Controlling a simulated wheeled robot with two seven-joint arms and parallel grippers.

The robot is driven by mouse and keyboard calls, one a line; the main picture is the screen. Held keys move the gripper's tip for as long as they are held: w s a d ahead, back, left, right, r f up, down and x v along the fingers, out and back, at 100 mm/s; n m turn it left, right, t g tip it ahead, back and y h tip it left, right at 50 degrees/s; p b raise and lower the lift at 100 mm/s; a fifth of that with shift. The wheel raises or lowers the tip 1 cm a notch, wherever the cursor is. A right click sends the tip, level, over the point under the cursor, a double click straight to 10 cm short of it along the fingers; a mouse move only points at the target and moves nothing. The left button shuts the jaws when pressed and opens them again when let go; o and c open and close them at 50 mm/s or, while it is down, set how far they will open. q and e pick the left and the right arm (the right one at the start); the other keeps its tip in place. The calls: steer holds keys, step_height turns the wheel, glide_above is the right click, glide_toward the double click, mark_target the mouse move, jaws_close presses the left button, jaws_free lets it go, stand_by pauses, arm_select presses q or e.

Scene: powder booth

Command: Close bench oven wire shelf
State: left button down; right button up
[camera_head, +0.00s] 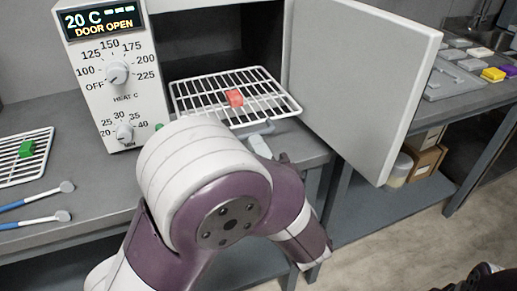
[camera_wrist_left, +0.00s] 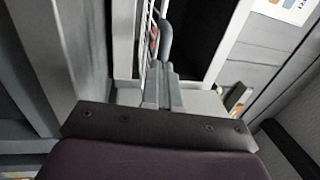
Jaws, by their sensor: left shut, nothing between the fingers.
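The bench oven (camera_head: 120,90) has its door (camera_head: 355,80) swung wide open to the right; its display reads 20 C and DOOR OPEN. The white wire shelf (camera_head: 205,96) sticks out of the dark oven opening, with a red piece (camera_head: 235,98) on it. My left gripper (camera_head: 261,144) is at the shelf's front edge, its fingers shut and empty; my own arm hides much of it. In the left wrist view the closed fingers (camera_wrist_left: 166,75) point up alongside the wire shelf (camera_wrist_left: 149,50). Whether they touch it I cannot tell. My right gripper does not clearly show.
A wire rack (camera_head: 15,168) with a green piece (camera_head: 26,149) and two blue-handled tools (camera_head: 35,200) lie on the bench at left. A second bench (camera_head: 450,90) at right carries trays and a yellow piece (camera_head: 493,74). Cardboard boxes (camera_head: 425,160) stand below it.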

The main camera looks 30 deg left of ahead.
mark_target(244, 124)
stand_by(0.3)
arm_select(q)
steer(key=p+x, duration=0.1)
steer(key=x, duration=0.1)
steer(key=p+x, duration=0.1)
steer(key=x, duration=0.2)
steer(key=f+p+x, duration=0.1)
steer(key=p+x, duration=0.1)
steer(key=x, duration=0.1)
steer(key=shift+w+a, duration=0.25)
steer(key=x, duration=0.3)
steer(key=f+p+x, duration=0.1)
steer(key=x, duration=0.3)
steer(key=f+p+x, duration=0.1)
steer(key=x, duration=0.2)
steer(key=shift+w+a+f, duration=0.1)
steer(key=shift+w+a, duration=0.2)
steer(key=shift+w, duration=0.1)
steer(key=shift+r, duration=0.2)
steer(key=shift+r+p, duration=0.15)
steer(key=shift+p, duration=0.15)
